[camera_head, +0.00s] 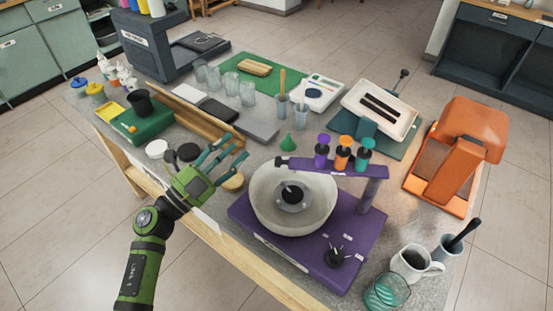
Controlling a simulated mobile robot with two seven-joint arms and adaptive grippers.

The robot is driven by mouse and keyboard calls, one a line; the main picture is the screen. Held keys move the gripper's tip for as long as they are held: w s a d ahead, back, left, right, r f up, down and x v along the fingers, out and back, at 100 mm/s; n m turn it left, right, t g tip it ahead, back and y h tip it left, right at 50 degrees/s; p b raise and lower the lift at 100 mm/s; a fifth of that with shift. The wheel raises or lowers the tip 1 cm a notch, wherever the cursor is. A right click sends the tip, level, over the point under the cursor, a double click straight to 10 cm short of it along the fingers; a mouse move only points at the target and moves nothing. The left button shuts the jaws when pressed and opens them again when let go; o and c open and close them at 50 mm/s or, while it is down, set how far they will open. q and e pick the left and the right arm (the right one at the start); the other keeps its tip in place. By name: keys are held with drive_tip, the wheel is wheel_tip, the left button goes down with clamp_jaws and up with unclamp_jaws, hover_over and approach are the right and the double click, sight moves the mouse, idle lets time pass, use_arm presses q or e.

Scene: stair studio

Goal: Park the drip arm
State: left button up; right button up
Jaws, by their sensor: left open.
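The drip arm (300,165) is a purple bar. It reaches left from a post (370,193) on a purple base (262,228) and passes over the far part of a pale bowl (322,215). Three small bottles stand on it: purple (321,150), orange (343,153) and teal (364,153). A dark tip (281,162) is at its left end. My left gripper (226,158) is open and empty, left of the bowl and apart from the drip arm's tip. My right gripper is not in view.
A dark knob (334,257) is on the base's front right. A green funnel (287,141) stands behind the bowl. A white mug (414,263) and a teal glass (387,292) stand at front right. An orange stand (456,160) is at right.

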sight(277, 161)
use_arm(q)
drive_tip(key=s+d+m+g, duration=0.1)
drive_tip(key=m+g, duration=0.1)
drive_tip(key=g, duration=0.1)
drive_tip(key=s+d+f+m+g+h, duration=0.1)
drive_tip(key=m+g, duration=0.1)
drive_tip(key=m, duration=0.1)
drive_tip(key=s+d+f+m+g+h, duration=0.1)
drive_tip(key=d+m+g, duration=0.1)
drive_tip(key=m+g, duration=0.1)
drive_tip(key=shift+g, duration=0.3)
drive_tip(key=shift+m, duration=0.3)
drive_tip(key=p+x, duration=0.2)
drive_tip(key=x, duration=0.5)
drive_tip(key=shift+s, duration=0.2)
drive_tip(key=shift+c, duration=0.8)
clamp_jaws()
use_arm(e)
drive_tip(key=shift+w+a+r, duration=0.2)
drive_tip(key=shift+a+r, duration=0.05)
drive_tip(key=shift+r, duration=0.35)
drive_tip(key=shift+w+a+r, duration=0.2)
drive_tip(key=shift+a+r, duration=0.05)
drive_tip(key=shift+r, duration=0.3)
